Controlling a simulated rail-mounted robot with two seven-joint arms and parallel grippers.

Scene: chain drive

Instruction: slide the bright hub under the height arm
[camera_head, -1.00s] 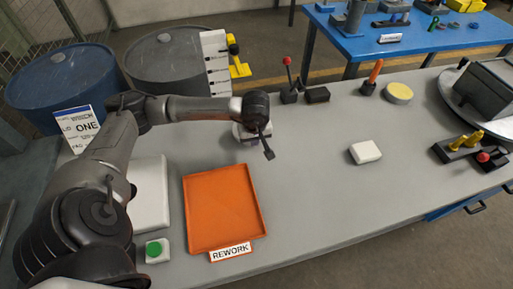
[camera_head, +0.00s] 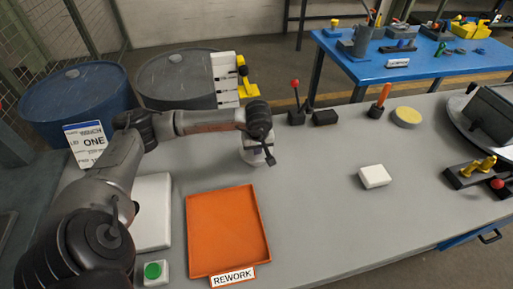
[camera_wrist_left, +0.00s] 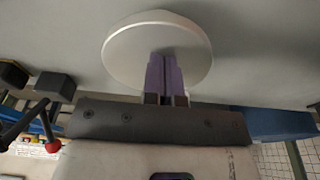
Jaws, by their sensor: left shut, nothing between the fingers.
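The bright hub (camera_wrist_left: 120,48) is a pale round disc filling the upper middle of the left wrist view. In the head view only part of the hub (camera_head: 250,157) shows, under my left gripper (camera_head: 258,147). In the wrist view the purple fingers of my left gripper (camera_wrist_left: 166,70) are shut with nothing between them and overlap the disc's near edge. I cannot tell whether they touch it. The height arm appears to be the yellow piece (camera_head: 246,80) beside a white marked plate (camera_head: 224,78) at the table's back edge. My right gripper is out of view.
An orange REWORK tray (camera_head: 228,230) lies in front of the hub. A red-knobbed lever (camera_head: 295,98) and a black block (camera_head: 325,117) stand back right. A white block (camera_head: 374,177) lies to the right. The table between tray and white block is clear.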

